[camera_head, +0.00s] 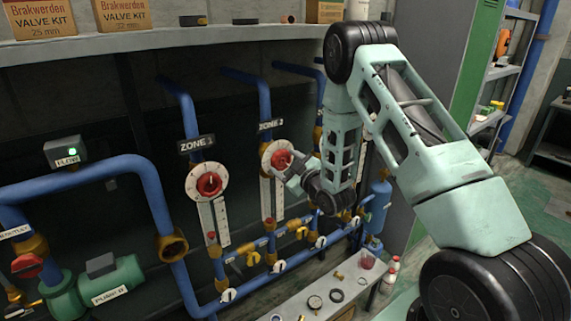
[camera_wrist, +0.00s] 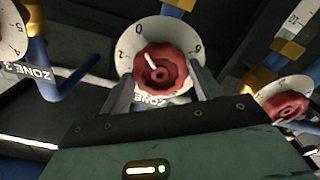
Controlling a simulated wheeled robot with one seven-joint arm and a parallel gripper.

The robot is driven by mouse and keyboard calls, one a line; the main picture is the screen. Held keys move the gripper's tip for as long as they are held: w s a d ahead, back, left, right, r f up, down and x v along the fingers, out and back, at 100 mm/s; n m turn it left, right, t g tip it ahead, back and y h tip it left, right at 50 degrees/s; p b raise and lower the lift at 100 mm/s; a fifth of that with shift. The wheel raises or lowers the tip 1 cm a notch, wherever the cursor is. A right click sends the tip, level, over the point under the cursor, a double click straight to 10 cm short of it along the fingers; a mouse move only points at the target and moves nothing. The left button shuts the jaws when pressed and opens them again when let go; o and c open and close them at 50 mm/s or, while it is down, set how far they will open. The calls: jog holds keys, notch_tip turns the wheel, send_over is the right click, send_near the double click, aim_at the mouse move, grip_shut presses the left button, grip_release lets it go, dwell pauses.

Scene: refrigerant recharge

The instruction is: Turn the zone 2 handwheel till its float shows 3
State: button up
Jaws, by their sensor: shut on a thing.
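The zone 2 handwheel (camera_head: 281,159) is a red lobed knob on a white dial under the ZONE 2 label (camera_head: 271,125). My gripper (camera_head: 291,172) reaches it from the right and partly hides the dial. In the wrist view the red handwheel (camera_wrist: 160,72) sits between the two fingers of my gripper (camera_wrist: 162,82), which are shut on it. Its white mark points up and left on the dial (camera_wrist: 128,62). The zone 2 float scale (camera_head: 272,197) is a white upright strip below the dial; its float reading is too small to make out.
The zone 1 handwheel (camera_head: 209,184) and its scale stand to the left, with a red float (camera_head: 211,235) low down. Blue pipes (camera_head: 152,195) and yellow valves surround the panel. A shelf (camera_head: 160,42) runs above. A bench (camera_head: 325,290) with small parts lies below.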

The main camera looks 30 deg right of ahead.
jog(key=n+b, duration=0.3)
jog(key=shift+f+n, duration=0.25)
jog(key=shift+n, duration=0.05)
jog(key=shift+r+n+b, duration=0.1)
jog(key=shift+n+b, duration=0.4)
jog(key=shift+b, duration=0.05)
jog(key=shift+n+b, duration=0.8)
jog(key=shift+b, duration=0.15)
jog(key=shift+n+b, duration=1.05)
jog(key=shift+n, duration=0.15)
jog(key=shift+s+n, duration=0.1)
jog(key=shift+n, duration=0.2)
